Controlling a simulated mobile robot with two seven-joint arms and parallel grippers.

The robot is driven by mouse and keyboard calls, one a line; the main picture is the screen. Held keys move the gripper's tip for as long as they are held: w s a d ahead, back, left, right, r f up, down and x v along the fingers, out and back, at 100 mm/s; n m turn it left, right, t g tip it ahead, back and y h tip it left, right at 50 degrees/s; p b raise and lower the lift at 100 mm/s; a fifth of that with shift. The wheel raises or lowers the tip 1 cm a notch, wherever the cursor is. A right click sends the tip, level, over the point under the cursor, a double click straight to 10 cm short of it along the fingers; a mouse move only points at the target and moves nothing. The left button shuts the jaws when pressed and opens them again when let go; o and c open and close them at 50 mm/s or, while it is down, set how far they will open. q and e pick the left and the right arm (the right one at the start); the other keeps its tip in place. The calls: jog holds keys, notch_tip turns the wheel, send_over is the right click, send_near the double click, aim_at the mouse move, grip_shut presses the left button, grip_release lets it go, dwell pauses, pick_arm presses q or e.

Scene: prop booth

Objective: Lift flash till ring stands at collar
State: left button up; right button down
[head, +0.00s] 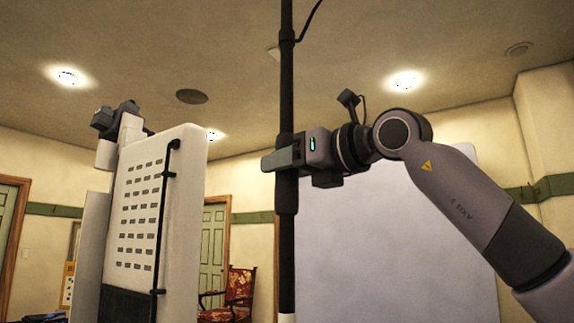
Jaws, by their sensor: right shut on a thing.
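A black upright pole (287,90) runs from the top edge down through the middle of the head view. A thin black cable (313,18) joins it near the top. It has a short thicker joint (287,34) high up and a thicker sleeve (286,198) around my gripper's height. A white band (287,318) shows on it at the bottom edge. My right gripper (284,158) is shut on the pole from the right. I cannot make out a flash head; the pole's top is out of view. I cannot tell which part is the ring or collar. My left gripper is not in view.
A tall white panel (190,210) with dark slots stands left of the pole, with a grey device (115,118) at its top. A large pale board (400,240) stands behind my right arm. A red patterned chair (238,290) is further back. Space around the upper pole looks clear.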

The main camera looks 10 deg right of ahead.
jog(key=c, duration=0.8)
grip_release()
jog(key=shift+s+d+r, duration=0.1)
jog(key=shift+d+r, duration=0.05)
jog(key=shift+r, duration=0.4)
jog(key=shift+o, duration=0.5)
jog(key=shift+f, duration=0.15)
jog(key=shift+f, duration=0.1)
jog(key=shift+s+d+f, duration=0.1)
jog(key=shift+s+d, duration=0.05)
jog(key=shift+s, duration=0.15)
pick_arm(q)
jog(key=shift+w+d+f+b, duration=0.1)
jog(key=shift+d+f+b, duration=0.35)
jog(key=shift+b, duration=0.7)
pick_arm(e)
jog(key=v, duration=0.6)
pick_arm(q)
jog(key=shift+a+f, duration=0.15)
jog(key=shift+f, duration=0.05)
pick_arm(e)
jog(key=shift+d, duration=0.1)
